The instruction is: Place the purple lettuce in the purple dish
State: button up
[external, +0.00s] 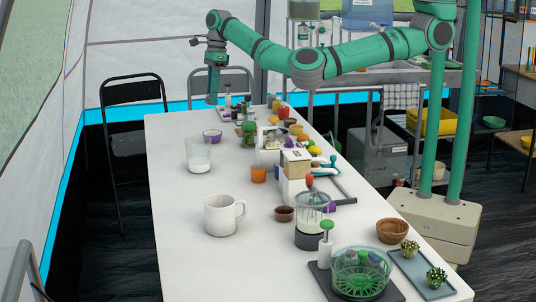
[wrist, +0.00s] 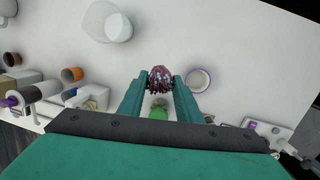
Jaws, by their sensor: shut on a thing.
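My gripper (external: 211,100) hangs pointing down above the far left part of the white table in the external view. In the wrist view my gripper (wrist: 160,85) is shut on the purple lettuce (wrist: 160,76), a dark reddish-purple ruffled ball between the two fingertips. In the wrist view the purple dish (wrist: 198,81) shows a purple rim and pale inside, just right of the right finger. The lettuce is beside it, not over it.
The table's left side is mostly clear, with a white mug (external: 222,215) nearer the camera.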

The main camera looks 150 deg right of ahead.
jog(key=s+d+m+t+h, duration=0.1)
jog(key=s+d+m+h, duration=0.1)
jog(key=s+d+m, duration=0.45)
jog(key=n, duration=0.2)
send_near(212, 137)
jog(key=shift+t, duration=0.3)
jog(key=shift+s+d+f, duration=0.2)
jog(key=shift+d+f, duration=0.35)
jog(key=shift+f, duration=0.2)
jog(key=shift+s+d+f, duration=0.2)
jog(key=shift+d+f, duration=0.3)
jog(key=shift+f, duration=0.3)
jog(key=shift+s+d+f, duration=0.15)
jog(key=shift+d+f, duration=0.4)
jog(key=shift+f, duration=0.2)
jog(key=o, duration=1.1)
jog(key=shift+r, duration=0.1)
